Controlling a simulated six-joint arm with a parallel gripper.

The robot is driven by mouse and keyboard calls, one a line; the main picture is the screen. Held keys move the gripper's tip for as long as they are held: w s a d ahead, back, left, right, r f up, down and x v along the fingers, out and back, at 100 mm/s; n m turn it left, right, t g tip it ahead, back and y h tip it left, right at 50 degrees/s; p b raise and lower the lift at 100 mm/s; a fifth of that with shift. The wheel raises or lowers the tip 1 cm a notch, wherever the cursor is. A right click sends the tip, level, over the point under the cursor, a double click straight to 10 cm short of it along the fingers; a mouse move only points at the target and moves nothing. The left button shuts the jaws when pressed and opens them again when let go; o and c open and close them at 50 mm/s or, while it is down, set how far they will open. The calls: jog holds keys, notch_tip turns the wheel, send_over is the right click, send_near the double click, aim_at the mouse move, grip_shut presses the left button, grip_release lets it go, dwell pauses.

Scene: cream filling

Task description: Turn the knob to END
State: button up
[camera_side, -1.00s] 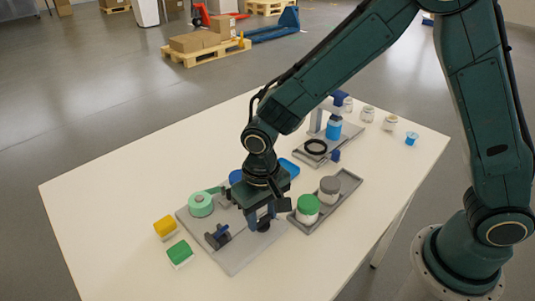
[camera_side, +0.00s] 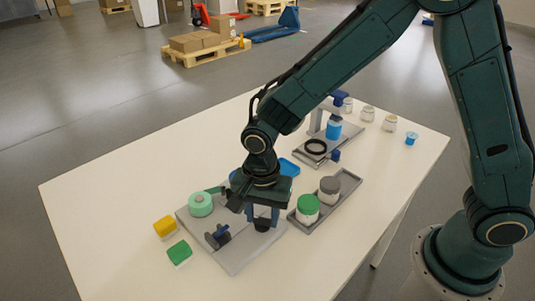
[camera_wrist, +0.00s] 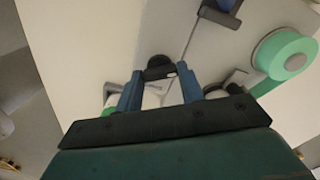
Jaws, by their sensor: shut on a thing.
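The black knob (camera_side: 262,225) sits on the grey plate (camera_side: 235,262) on the table. It also shows in the wrist view (camera_wrist: 159,70), with a small pale mark on its side. My gripper (camera_side: 263,217) points down over the knob, one blue finger on each side of it. In the wrist view the fingertips (camera_wrist: 160,74) are shut on the knob from left and right. No END marking is readable in either view, and I cannot tell the knob's set position.
A green tape roll (camera_side: 201,203) and a dark blue clamp-like part (camera_side: 218,236) are on the same plate. A grey tray (camera_side: 345,186) with a green-lidded jar (camera_side: 308,206) and a grey-lidded jar (camera_side: 329,188) lies close on the right. Yellow (camera_side: 165,227) and green (camera_side: 180,252) blocks lie left.

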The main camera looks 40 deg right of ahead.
aim_at(263, 218)
jog(key=m, duration=0.6)
dwell(0.4)
jog(key=o, duration=1)
jog(key=shift+r, duration=0.15)
notch_tip(263, 218, up, 14)
jog(key=shift+f, duration=0.2)
dwell(0.4)
